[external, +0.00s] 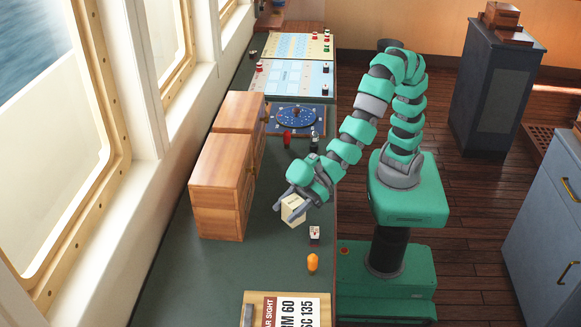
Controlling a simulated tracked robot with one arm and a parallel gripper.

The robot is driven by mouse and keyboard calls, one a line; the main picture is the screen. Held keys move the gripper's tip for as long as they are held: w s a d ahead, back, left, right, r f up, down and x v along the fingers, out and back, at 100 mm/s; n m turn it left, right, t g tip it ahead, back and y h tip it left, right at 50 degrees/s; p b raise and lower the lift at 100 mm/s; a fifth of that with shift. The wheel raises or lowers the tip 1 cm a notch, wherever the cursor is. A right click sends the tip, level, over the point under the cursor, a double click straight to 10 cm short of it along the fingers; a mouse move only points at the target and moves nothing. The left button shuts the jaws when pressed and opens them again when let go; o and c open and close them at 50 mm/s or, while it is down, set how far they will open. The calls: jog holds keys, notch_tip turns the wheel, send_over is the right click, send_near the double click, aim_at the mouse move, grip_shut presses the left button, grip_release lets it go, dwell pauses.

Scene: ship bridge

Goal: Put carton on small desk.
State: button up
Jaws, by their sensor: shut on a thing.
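The carton appears to be the small cream block (292,211) in my gripper (293,207). My gripper is shut on it, pointing down over the green console top. Whether the block touches the surface or hangs just above it, I cannot tell. Part of it is hidden by the fingers. The small desk may be the narrow dark blue stand (496,85) at the back right, with a wooden box (503,15) on it; I cannot be sure.
Wooden cabinets (222,185) stand left of my gripper. A small white-and-dark block (314,235) and an orange item (312,262) are nearby. A sign board (283,311) lies in front. A blue cabinet (548,222) stands at right, with open wooden floor (470,200) between.

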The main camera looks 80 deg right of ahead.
jog(key=w+a, duration=0.3)
jog(key=w+a+b, duration=0.1)
jog(key=w+a, duration=0.2)
jog(key=w+a+f, duration=0.1)
jog(key=w+a, duration=0.1)
jog(key=a, duration=0.1)
jog(key=shift+w+a, duration=0.15)
jog(key=shift+w, duration=0.25)
jog(key=shift+w+a+f, duration=0.1)
jog(key=shift+a+f, duration=0.05)
jog(key=shift+f, duration=0.1)
notch_tip(320, 180, down, 3)
jog(key=shift+f+b, duration=0.15)
jog(key=shift+b, duration=0.6)
jog(key=o, duration=1)
